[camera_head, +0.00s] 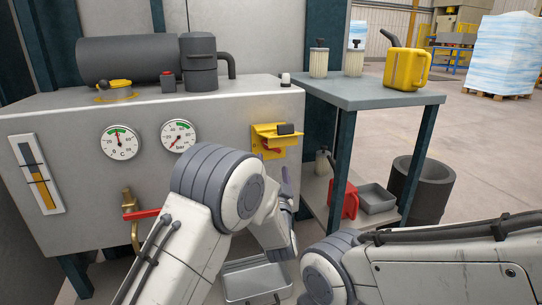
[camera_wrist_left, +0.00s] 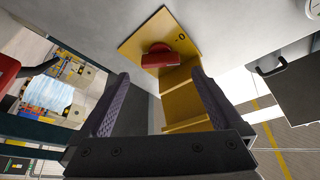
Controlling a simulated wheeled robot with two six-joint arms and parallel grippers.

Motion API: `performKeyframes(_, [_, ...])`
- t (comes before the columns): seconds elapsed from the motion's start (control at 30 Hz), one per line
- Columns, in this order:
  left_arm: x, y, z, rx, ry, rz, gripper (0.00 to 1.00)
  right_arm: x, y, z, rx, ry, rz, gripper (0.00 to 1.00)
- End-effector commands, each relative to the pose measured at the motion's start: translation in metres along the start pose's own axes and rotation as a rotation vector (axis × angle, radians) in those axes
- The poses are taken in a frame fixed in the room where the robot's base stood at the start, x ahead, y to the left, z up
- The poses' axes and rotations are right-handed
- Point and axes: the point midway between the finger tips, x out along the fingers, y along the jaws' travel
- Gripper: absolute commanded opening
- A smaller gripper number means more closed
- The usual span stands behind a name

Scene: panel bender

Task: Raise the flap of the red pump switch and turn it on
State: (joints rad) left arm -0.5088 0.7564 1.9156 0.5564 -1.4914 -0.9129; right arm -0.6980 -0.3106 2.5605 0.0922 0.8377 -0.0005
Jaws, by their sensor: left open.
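The red pump switch (camera_wrist_left: 160,58) sits on a yellow plate (camera_wrist_left: 143,41) on the grey cabinet's front; a small mark is near it. In the head view, the switch (camera_head: 271,150) is small and partly shaded. Its yellow flap (camera_wrist_left: 184,92) stands out from the plate, and the red knob shows uncovered in the wrist view. In the head view, the flap (camera_head: 266,130) is above the knob. My left gripper (camera_wrist_left: 160,76) is open, its dark fingers on either side of the flap's view; contact cannot be told. In the head view, my left gripper (camera_head: 288,182) is just below the switch. My right gripper is out of view.
Two gauges (camera_head: 121,142) (camera_head: 178,136) and a red-handled valve (camera_head: 130,214) are left of the switch. A side table (camera_head: 360,92) with a yellow can (camera_head: 406,68) stands close on the right. A metal tray (camera_head: 256,281) is below my left arm.

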Motion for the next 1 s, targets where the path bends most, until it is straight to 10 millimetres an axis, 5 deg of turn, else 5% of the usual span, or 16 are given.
performKeyframes(0.3, [0.051,0.000,0.001,-0.002,0.000,-0.001,1.00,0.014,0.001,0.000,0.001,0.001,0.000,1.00])
performKeyframes(0.7, [0.061,-0.001,0.000,0.000,0.000,0.001,1.00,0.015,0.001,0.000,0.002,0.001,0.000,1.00])
performKeyframes(0.73, [0.061,-0.001,0.000,0.000,0.000,0.001,0.96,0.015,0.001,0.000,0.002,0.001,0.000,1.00])
performKeyframes(0.9, [0.061,-0.001,0.000,0.000,0.000,0.001,0.31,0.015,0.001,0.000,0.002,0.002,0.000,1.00])
performKeyframes(1.0, [0.061,-0.001,0.000,0.001,0.000,0.002,0.27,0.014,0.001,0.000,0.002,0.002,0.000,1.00])
